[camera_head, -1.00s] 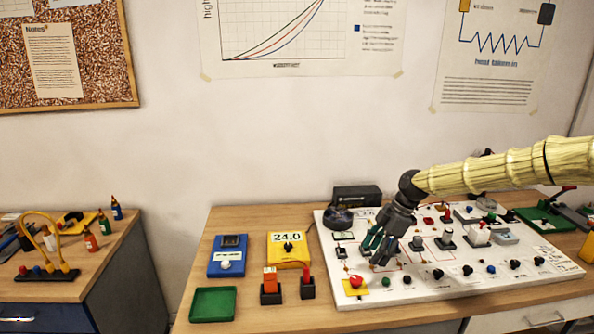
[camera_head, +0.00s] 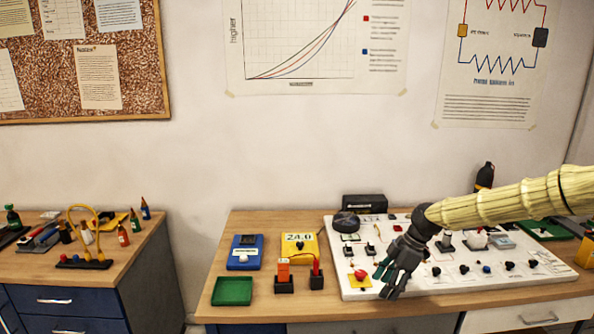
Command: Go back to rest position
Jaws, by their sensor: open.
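My gripper (camera_head: 388,283) is open and empty. It points down and to the left over the front left part of the white gauge board (camera_head: 455,286), near the red button on a yellow base (camera_head: 360,276). I cannot tell how high it is above the board. My arm reaches in from the right edge and hides part of the board's middle.
Left of the board stand a yellow meter reading 24.0 (camera_head: 299,247), a blue meter (camera_head: 245,252), orange (camera_head: 284,276) and red (camera_head: 316,274) pieces in black holders, and a green tray (camera_head: 232,291). A black box (camera_head: 364,203) stands behind. A gap separates the left bench (camera_head: 120,262).

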